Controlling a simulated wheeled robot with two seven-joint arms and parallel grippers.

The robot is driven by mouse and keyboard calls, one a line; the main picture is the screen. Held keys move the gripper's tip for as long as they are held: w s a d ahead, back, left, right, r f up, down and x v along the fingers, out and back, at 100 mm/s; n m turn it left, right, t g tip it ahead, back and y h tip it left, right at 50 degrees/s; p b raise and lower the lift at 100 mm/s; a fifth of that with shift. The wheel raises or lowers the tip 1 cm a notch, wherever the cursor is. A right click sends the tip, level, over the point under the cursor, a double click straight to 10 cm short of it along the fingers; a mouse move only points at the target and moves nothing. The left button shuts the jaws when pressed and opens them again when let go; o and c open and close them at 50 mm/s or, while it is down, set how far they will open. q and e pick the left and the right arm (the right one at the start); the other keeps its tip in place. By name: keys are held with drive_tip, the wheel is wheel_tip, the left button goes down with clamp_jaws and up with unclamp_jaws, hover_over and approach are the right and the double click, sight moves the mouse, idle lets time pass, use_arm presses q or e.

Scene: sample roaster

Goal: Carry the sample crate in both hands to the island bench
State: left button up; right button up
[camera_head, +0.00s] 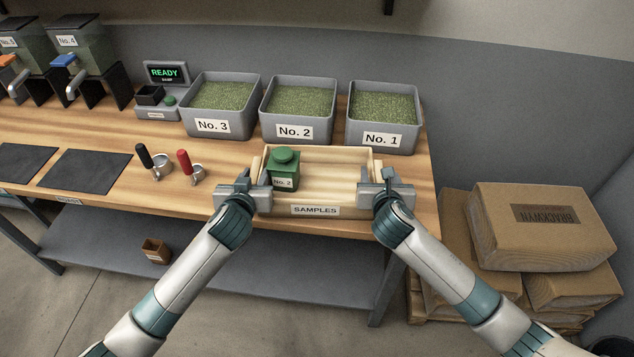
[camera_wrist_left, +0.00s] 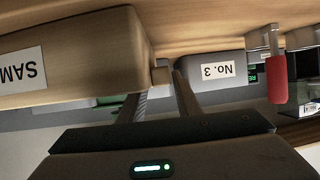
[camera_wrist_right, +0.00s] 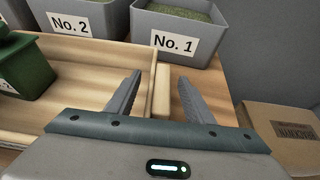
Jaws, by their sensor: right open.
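The sample crate (camera_head: 316,211), a pale wooden open box labelled SAMPLES, sits at the workbench's front edge. A green lidded tin (camera_head: 283,172) marked No. 2 stands upright in its left part. My left gripper (camera_head: 258,188) is at the crate's left end; in the left wrist view its fingers (camera_wrist_left: 160,95) are close on both sides of the end grip (camera_wrist_left: 162,75) and look shut on it. My right gripper (camera_head: 386,190) is at the right end. In the right wrist view its open fingers (camera_wrist_right: 160,92) straddle the right grip, with gaps on each side.
Grey bins No. 3 (camera_head: 218,122), No. 2 (camera_head: 294,132) and No. 1 (camera_head: 382,138) stand just behind the crate. No island bench is seen.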

use_arm(q)
drive_tip(key=shift+w+f, duration=0.15)
drive_tip(key=shift+w, duration=0.25)
use_arm(e)
drive_tip(key=shift+w+f, duration=0.2)
drive_tip(key=shift+w, duration=0.2)
use_arm(q)
clamp_jaws()
use_arm(e)
drive_tip(key=c, duration=0.8)
clamp_jaws()
drive_tip(key=shift+r, duration=0.2)
